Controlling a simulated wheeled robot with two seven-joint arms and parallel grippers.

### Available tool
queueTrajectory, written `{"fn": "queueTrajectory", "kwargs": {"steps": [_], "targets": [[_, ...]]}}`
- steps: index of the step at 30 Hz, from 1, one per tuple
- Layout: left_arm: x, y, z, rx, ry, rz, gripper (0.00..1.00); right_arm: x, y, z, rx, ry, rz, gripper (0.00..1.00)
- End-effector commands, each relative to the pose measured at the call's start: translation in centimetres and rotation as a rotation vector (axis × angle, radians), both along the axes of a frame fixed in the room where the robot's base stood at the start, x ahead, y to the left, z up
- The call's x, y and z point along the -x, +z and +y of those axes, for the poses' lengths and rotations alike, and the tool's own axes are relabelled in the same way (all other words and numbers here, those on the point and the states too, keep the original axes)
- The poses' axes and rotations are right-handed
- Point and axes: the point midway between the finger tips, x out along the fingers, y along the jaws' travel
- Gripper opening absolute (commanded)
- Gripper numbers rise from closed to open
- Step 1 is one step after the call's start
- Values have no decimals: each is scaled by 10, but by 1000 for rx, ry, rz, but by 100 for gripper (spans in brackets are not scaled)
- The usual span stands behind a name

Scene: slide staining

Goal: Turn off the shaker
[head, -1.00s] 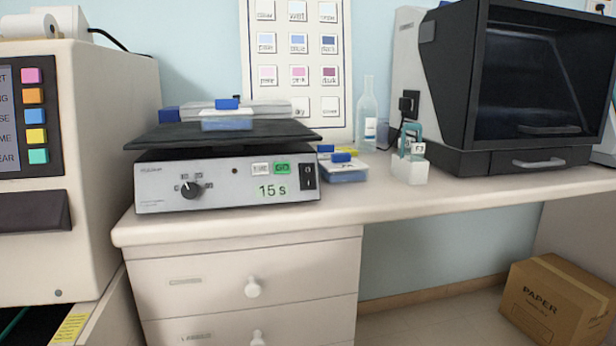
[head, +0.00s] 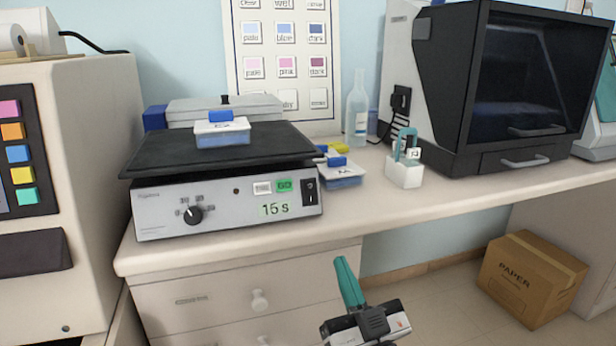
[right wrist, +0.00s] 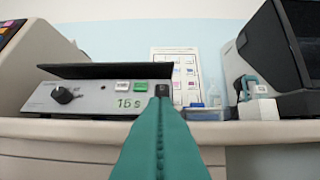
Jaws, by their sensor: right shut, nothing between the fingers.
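The shaker (head: 225,206) stands on the left part of the bench, with a dark flat platform on top and a light front panel. The panel has a knob (head: 193,215), a green button (head: 284,186), a "15 s" display (head: 274,209) and a black rocker switch (head: 310,191) at its right end. My right gripper (head: 343,262) is shut and empty, in front of and below the bench edge, apart from the shaker. In the right wrist view its teal fingers (right wrist: 161,130) point toward the switch area (right wrist: 162,90). My left gripper is out of view.
A large machine (head: 95,120) stands left. A paper carton (head: 530,277) is on the floor.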

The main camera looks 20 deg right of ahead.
Motion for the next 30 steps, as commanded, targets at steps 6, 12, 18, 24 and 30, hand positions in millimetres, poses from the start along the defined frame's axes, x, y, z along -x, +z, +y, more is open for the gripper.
{"fn": "queueTrajectory", "kwargs": {"steps": [6, 12, 18, 24, 30], "targets": [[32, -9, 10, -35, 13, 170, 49, -5, 21, -4, -8, -22, -21, 0], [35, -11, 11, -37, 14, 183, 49, -5, 21, -4, -8, -24, -22, 0], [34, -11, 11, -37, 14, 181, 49, -6, 22, -4, -8, -24, -22, 0], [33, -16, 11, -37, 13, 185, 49, -24, 33, -4, -6, -23, -26, 0], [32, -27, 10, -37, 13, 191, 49, -60, 55, -2, -6, -23, -27, 0]]}}
